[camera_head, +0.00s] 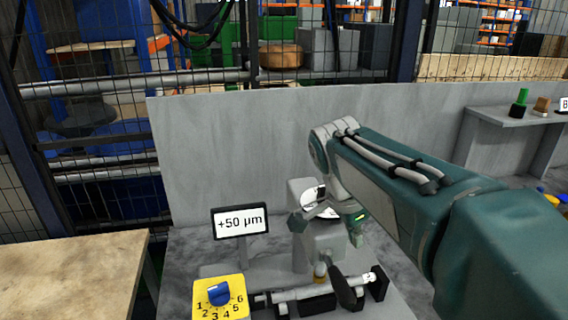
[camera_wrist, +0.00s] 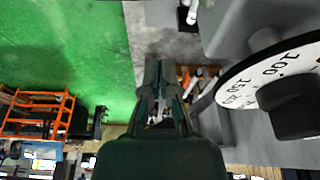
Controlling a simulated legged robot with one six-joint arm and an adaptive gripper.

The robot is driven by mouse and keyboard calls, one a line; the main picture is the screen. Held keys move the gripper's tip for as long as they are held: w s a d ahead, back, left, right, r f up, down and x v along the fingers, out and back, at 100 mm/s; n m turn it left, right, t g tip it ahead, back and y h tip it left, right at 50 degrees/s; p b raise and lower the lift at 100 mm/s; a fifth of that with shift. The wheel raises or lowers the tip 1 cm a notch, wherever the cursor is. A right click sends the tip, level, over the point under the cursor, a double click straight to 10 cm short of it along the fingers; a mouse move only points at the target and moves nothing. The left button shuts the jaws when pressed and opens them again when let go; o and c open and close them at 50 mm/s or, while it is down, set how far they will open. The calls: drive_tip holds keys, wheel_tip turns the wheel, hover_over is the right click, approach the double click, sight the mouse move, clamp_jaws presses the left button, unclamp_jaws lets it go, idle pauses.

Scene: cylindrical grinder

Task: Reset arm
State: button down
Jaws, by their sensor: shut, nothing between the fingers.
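My teal arm (camera_head: 400,180) reaches from the right in the head view, over the cylindrical grinder (camera_head: 320,240). In the wrist view my gripper (camera_wrist: 160,72) is shut and empty, its dark fingers together. A white dial (camera_wrist: 272,72) with numbers and a black knob (camera_wrist: 288,106) is close to the right of it, apart from the fingers. The white dial also shows partly in the head view (camera_head: 317,203), beside the end of my arm. My fingertips are hard to make out in the head view.
A display reading "+50 µm" (camera_head: 240,222) and a yellow box with a blue selector knob (camera_head: 220,297) stand left of the grinder. A grey wall (camera_head: 230,150) rises behind. A wooden table (camera_head: 70,275) is at left. Green floor (camera_wrist: 60,70) is open in the wrist view.

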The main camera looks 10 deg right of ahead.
drive_tip(key=s+a+n+t, duration=0.1)
drive_tip(key=s+n, duration=0.1)
drive_tip(key=s+f+n+t+y, duration=0.1)
drive_tip(key=s+n, duration=0.2)
drive_tip(key=s+a+f+n, duration=0.1)
drive_tip(key=s+n, duration=0.1)
drive_tip(key=n, duration=0.1)
drive_tip(key=shift+s+a+f+t+y, duration=0.15)
drive_tip(key=shift+s+a+t+y, duration=0.15)
drive_tip(key=shift+t+y, duration=0.1)
drive_tip(key=s+a+f+n+t+y, duration=0.1)
drive_tip(key=s+f+n+t, duration=0.1)
drive_tip(key=s+n, duration=0.3)
drive_tip(key=shift+a+f+n, duration=0.4)
drive_tip(key=shift+f+n, duration=0.45)
drive_tip(key=shift+n, duration=0.55)
